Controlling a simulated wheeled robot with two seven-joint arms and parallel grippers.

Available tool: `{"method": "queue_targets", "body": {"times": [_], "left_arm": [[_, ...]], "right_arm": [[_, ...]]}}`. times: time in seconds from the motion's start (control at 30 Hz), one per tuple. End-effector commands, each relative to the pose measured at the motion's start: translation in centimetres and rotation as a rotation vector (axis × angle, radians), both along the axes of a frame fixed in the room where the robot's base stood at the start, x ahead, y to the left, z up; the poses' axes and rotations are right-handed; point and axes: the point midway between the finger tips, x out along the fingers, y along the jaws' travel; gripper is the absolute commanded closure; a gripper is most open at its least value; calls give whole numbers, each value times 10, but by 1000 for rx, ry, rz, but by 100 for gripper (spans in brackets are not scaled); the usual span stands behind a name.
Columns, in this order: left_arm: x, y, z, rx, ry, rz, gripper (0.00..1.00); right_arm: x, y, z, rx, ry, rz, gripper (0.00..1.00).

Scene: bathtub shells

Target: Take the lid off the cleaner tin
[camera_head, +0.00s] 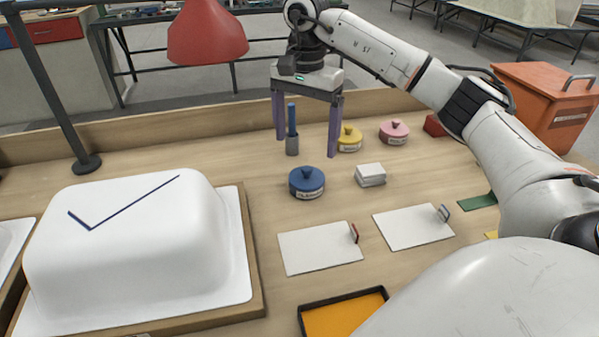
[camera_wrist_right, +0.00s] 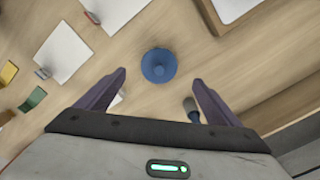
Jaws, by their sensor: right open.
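The blue tin (camera_head: 307,187) stands upright on the bench with its lid (camera_head: 307,175) on. The lid has a round knob on top. Its front label is too small to read surely. In the right wrist view the blue tin (camera_wrist_right: 158,66) shows from above, beyond and between the fingertips. My right gripper (camera_head: 306,145) is open and empty, fingers pointing down, above the bench and apart from the tin. A yellow tin (camera_head: 349,139) and a pink tin (camera_head: 394,132), both lidded, stand farther back. My left gripper is out of view.
A grey holder (camera_head: 292,146) with a blue stick stands behind the blue tin. White pads (camera_head: 370,176) lie to its right, white sheets (camera_head: 318,250) in front.

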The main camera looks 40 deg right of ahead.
Motion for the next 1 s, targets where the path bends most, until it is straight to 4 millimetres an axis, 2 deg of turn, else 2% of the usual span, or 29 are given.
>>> {"method": "queue_targets", "body": {"times": [0.13, 0.37, 0.7, 0.97, 1.0], "left_arm": [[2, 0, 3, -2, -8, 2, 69], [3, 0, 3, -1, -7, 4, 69], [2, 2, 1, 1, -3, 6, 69], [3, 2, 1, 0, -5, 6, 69], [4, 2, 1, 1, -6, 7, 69]], "right_arm": [[-1, -1, -24, -1, 3, -1, 13], [0, -2, -43, -1, 2, -1, 13], [2, -8, -87, -1, 2, 0, 13], [3, -8, -90, -1, 0, 0, 13], [3, -8, -90, -1, 0, 0, 17]]}}
